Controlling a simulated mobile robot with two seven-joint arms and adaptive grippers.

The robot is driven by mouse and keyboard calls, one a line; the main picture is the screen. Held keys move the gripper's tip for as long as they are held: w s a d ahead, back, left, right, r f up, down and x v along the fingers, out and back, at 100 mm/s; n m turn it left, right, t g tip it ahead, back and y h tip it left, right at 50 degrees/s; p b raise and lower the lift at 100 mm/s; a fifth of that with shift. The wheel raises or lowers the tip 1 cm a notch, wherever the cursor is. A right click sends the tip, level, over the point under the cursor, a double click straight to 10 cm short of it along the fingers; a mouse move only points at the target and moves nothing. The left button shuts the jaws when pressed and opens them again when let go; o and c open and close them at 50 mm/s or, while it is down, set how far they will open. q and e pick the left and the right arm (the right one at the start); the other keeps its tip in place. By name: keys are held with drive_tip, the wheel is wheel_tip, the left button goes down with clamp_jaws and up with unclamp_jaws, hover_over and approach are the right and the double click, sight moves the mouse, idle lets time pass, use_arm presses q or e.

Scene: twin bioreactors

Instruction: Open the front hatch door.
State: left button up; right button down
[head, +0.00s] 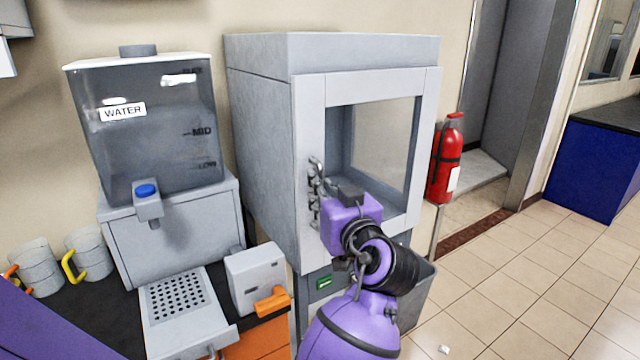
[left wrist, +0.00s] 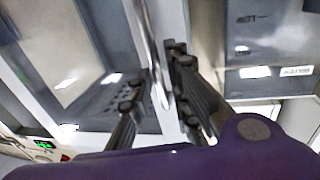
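The front hatch door (head: 310,120) is a light grey frame around a glass window on the grey cabinet. It looks closed, flush with the cabinet front. Its upright silver handle (left wrist: 150,50) is on the left side of the door in the head view, mostly hidden there by my gripper. My left gripper (head: 316,192) is at this handle. In the left wrist view, my left gripper (left wrist: 160,72) has its dark fingers apart, one on each side of the bar. The right finger is very close to the bar; I cannot tell whether it touches. My right gripper is not in view.
A water tank (head: 160,140) stands left of the cabinet, above a perforated tray (head: 178,296) and a small box with an orange lever (head: 272,301). Mugs (head: 90,254) are at far left. A red fire extinguisher (head: 446,165) is right of the cabinet.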

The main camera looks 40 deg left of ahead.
use_arm(q)
drive_tip(key=shift+w+a, duration=0.45)
drive_tip(key=shift+a, duration=0.15)
clamp_jaws()
drive_tip(key=shift+d+f, duration=0.1)
drive_tip(key=shift+d, duration=0.05)
